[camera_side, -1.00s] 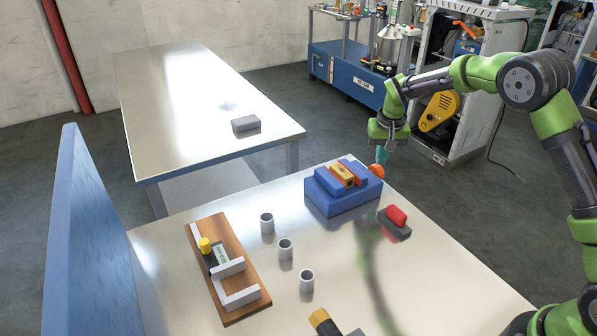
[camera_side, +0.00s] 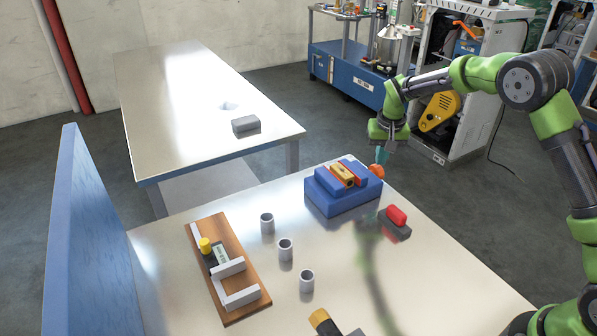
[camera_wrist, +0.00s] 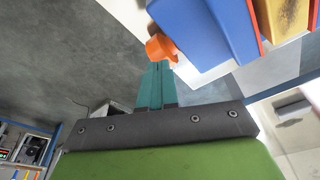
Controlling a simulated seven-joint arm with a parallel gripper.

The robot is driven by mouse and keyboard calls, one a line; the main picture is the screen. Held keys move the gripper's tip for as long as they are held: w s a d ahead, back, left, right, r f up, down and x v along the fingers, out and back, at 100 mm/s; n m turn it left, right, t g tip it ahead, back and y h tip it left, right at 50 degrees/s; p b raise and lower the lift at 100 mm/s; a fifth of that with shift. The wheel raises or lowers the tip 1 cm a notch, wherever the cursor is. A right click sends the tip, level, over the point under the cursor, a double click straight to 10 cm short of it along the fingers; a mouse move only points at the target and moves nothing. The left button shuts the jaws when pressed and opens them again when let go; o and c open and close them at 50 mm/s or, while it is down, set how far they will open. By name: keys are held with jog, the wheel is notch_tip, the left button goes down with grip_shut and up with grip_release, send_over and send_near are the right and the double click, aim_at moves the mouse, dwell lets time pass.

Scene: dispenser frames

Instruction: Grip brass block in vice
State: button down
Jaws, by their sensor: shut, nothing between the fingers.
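The blue vice (camera_side: 340,200) stands at the far edge of the near table. The brass block (camera_side: 342,174) sits between its orange-faced jaws; I cannot tell whether both faces touch it. The block also shows at the top right of the wrist view (camera_wrist: 287,14), beside an orange strip. The vice's orange handle (camera_side: 376,171) sticks out on its right side and shows in the wrist view (camera_wrist: 160,47). My gripper (camera_side: 381,161), with teal fingers, points down at the handle. Its fingers are shut and empty, tips right by the handle; contact is unclear.
A red-topped grey object (camera_side: 396,219) stands just right of the vice. Several grey cups (camera_side: 285,249) and a wooden board with a yellow knob (camera_side: 226,262) are to the left. A blue panel (camera_side: 88,230) stands at the left edge. A grey block (camera_side: 246,124) lies on the back table.

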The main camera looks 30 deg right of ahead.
jog(key=shift+f, duration=0.85)
jog(key=shift+w+f, duration=0.2)
jog(key=shift+w, duration=0.05)
dwell(0.6)
jog(key=shift+w, duration=0.4)
dwell(0.6)
jog(key=shift+w+r, duration=0.15)
jog(key=shift+w, duration=0.4)
dwell(0.7)
jog(key=shift+w+r, duration=0.1)
jog(key=shift+r, duration=0.85)
jog(key=shift+s, duration=1.2)
